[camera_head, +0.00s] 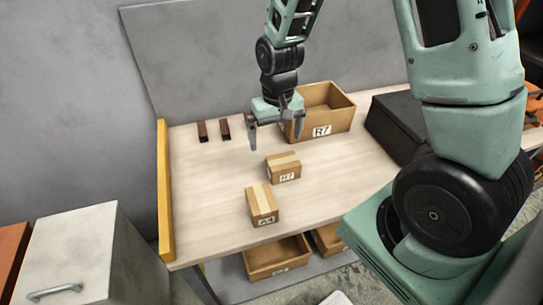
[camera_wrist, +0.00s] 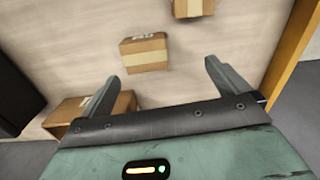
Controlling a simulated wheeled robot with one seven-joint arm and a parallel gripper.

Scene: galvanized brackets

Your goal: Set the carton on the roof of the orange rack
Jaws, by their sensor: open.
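Two small closed cartons lie on the wooden worktable. The carton marked R7 (camera_head: 283,167) is nearer the middle and also shows in the wrist view (camera_wrist: 144,53). The other carton (camera_head: 262,204) is nearer the front edge; the wrist view cuts it off at the top (camera_wrist: 193,8). My gripper (camera_head: 275,142) is open and empty above the table, behind the R7 carton. In the wrist view, that carton lies ahead of the spread fingers (camera_wrist: 161,70), apart from them. An orange structure (camera_head: 534,104) shows partly at the right edge; I cannot tell whether it is the rack.
An open R7 bin (camera_head: 336,121) stands behind my gripper. A dark case (camera_head: 396,126) is to its right. Two brown bars (camera_head: 212,130) lie at the back left. A yellow edge panel (camera_head: 165,190) bounds the table's left. More bins (camera_head: 277,262) sit below.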

